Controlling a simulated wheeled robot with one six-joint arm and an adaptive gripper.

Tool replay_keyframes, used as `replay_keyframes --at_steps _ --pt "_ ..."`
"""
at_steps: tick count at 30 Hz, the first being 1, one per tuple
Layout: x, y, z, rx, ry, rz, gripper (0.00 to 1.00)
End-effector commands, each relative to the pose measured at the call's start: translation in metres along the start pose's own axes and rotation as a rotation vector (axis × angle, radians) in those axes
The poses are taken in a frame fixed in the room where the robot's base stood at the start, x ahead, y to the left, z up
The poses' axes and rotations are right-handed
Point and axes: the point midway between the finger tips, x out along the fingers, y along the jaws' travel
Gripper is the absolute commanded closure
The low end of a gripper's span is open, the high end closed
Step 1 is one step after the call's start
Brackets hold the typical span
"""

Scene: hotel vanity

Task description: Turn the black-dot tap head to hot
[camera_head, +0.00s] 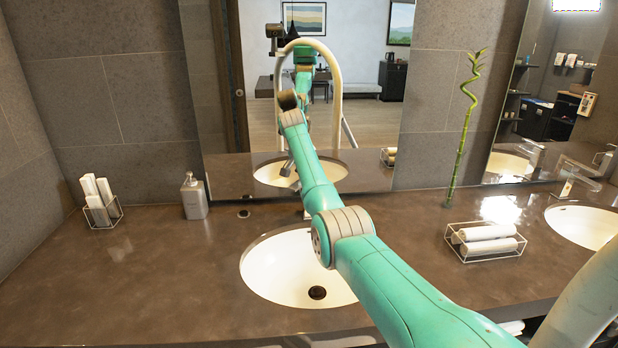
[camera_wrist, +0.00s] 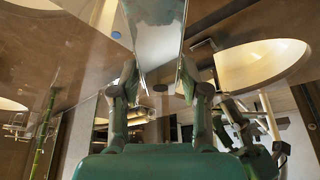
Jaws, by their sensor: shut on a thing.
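In the wrist view, a polished chrome tap head (camera_wrist: 157,48) reaches down from the top edge between my fingers. My gripper (camera_wrist: 159,78) is shut on it, with one green-black finger on each side. A small dark oval (camera_wrist: 160,87) shows just past the tap's end; I cannot tell whether it is the black dot. In the head view my arm hides most of the tap and my gripper in front of the sink (camera_head: 290,268). The tap's exact turn cannot be read from there.
On the brown counter (camera_head: 130,285) stand a rack of rolled towels (camera_head: 103,206), a soap dispenser (camera_head: 194,197), a towel basket (camera_head: 488,242) and a bamboo stalk (camera_head: 460,150). A second sink (camera_head: 585,224) lies at right. The mirror (camera_head: 380,130) rises close behind the tap.

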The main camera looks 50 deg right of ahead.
Motion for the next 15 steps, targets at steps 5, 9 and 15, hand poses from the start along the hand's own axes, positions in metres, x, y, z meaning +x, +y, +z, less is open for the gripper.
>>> replay_keyframes --at_steps 5,9,15 --pt "0.0002 -0.0008 0.0004 0.034 -0.001 0.014 1.0" --pt "0.0001 -0.0009 0.0003 0.046 0.0 0.018 1.0" --pt "0.0001 -0.0009 0.0003 0.047 0.0 0.018 1.0"
